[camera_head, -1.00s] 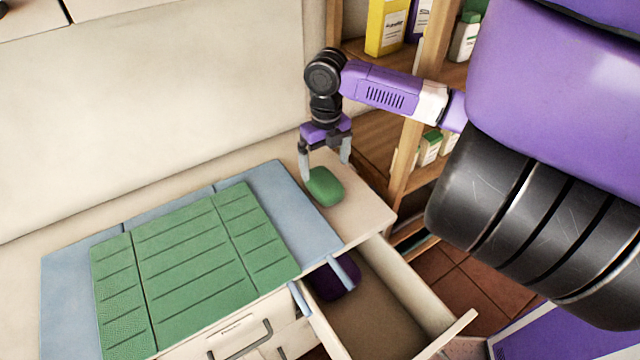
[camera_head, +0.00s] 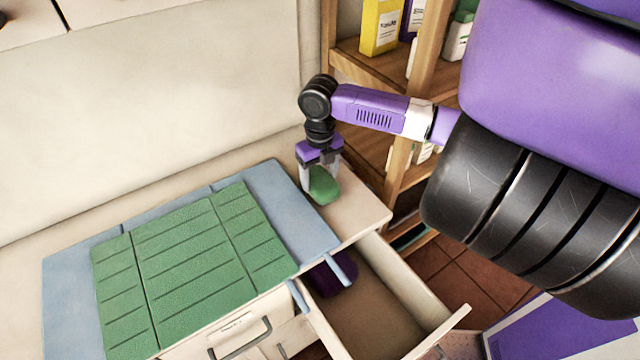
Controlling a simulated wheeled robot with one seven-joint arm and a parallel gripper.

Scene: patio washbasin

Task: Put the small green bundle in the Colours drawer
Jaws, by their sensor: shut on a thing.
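The small green bundle (camera_head: 323,187) is at the right end of the counter, beside the blue cloth. My gripper (camera_head: 319,180) points down over it and is shut on it, with a finger on either side. I cannot tell whether the bundle is clear of the counter. An open drawer (camera_head: 385,311) stands out below the counter's front edge, with a dark purple bundle (camera_head: 338,273) inside at its back left. No readable label shows on the open drawer, so I cannot tell its name.
A large green folded cloth (camera_head: 190,265) lies on a blue cloth (camera_head: 285,208), whose straps hang over the front edge near the drawer. A closed drawer with a handle (camera_head: 240,340) is at left. A wooden shelf (camera_head: 422,80) with bottles stands behind right.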

